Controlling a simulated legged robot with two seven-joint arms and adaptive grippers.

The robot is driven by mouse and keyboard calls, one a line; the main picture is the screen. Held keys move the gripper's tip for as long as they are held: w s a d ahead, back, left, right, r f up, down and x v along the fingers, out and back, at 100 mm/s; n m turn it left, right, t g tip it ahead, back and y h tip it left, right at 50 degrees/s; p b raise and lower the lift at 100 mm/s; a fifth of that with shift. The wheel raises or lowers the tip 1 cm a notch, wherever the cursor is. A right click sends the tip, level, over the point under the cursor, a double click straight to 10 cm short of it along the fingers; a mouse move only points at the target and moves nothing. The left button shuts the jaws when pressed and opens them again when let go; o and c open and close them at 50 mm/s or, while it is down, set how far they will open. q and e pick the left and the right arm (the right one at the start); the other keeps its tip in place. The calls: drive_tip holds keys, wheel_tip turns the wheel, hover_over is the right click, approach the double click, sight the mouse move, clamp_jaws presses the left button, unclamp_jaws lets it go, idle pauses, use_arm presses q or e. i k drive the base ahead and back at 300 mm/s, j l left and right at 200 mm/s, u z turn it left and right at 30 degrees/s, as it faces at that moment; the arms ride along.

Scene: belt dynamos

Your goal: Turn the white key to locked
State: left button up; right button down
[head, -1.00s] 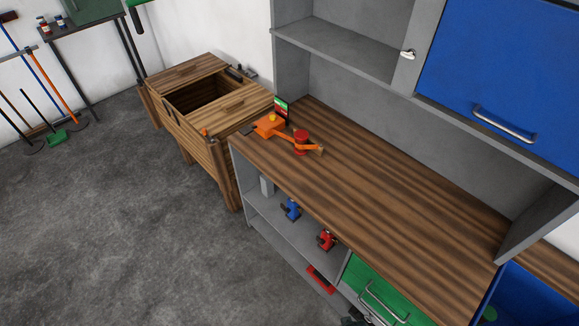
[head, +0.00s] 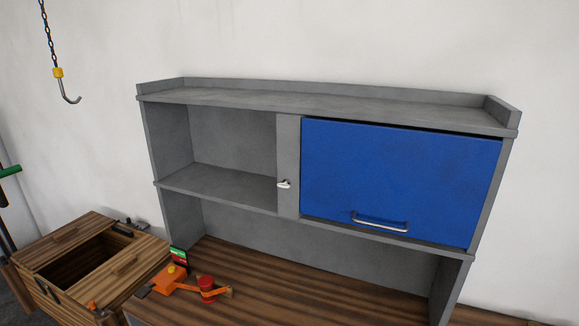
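The white key (head: 284,184) sticks out of the grey upright panel (head: 288,150) between the open shelf and the blue door. It looks small and roughly horizontal; I cannot tell from this view whether it is locked. The blue door (head: 400,185) with a metal handle (head: 380,222) covers the right part of the grey cabinet and looks closed. Neither of my grippers is in view.
A wooden worktop (head: 270,290) runs under the cabinet. On its left end sit an orange device (head: 170,279) and a red knob (head: 207,284). An open wooden chest (head: 80,265) stands left. A hook (head: 67,92) hangs at upper left.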

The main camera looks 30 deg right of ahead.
sight(286, 183)
drive_tip(key=j+z, duration=0.15)
drive_tip(key=z, duration=0.35)
drive_tip(key=i+j+z, duration=0.1)
drive_tip(key=z, duration=0.35)
drive_tip(key=j+z, duration=0.25)
drive_tip(key=z, duration=0.25)
drive_tip(key=j+z, duration=0.15)
drive_tip(key=j, duration=0.3)
drive_tip(key=k+j+z, duration=0.1)
drive_tip(key=j, duration=0.35)
drive_tip(key=k+j+z, duration=0.15)
drive_tip(key=j, duration=0.3)
drive_tip(key=k+j+z, duration=0.15)
drive_tip(key=j, duration=0.3)
drive_tip(key=j+z, duration=0.15)
drive_tip(key=j, duration=0.25)
drive_tip(key=k, duration=0.1)
